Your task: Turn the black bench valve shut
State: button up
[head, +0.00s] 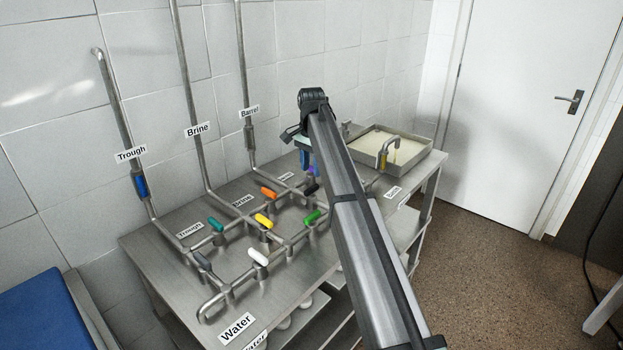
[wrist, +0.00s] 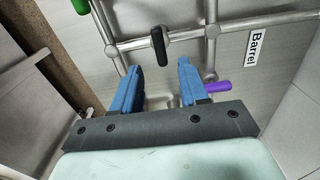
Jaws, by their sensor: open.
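The black valve handle (wrist: 159,43) shows in the wrist view just beyond my fingertips, about midway between them. It stands crosswise to the steel pipe that runs left to right behind it. My gripper (wrist: 158,68) is open, with its two blue fingers apart and nothing between them. I cannot see the fingers touch the handle. In the head view the black handle (head: 313,188) shows small beside my arm, partly hidden. My gripper (head: 304,158) there is mostly hidden behind my arm link, above the back part of the bench pipes.
A purple handle (wrist: 217,86) is close beside my right finger in the wrist view. A green handle (wrist: 82,6) is at upper left. Orange (head: 269,193), yellow (head: 264,221), white (head: 258,257) and teal (head: 216,224) handles stand on the bench pipes. A sink (head: 419,146) is behind.

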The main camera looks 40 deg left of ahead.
notch_tip(320, 180, up, 7)
dwell(0.3)
dwell(0.5)
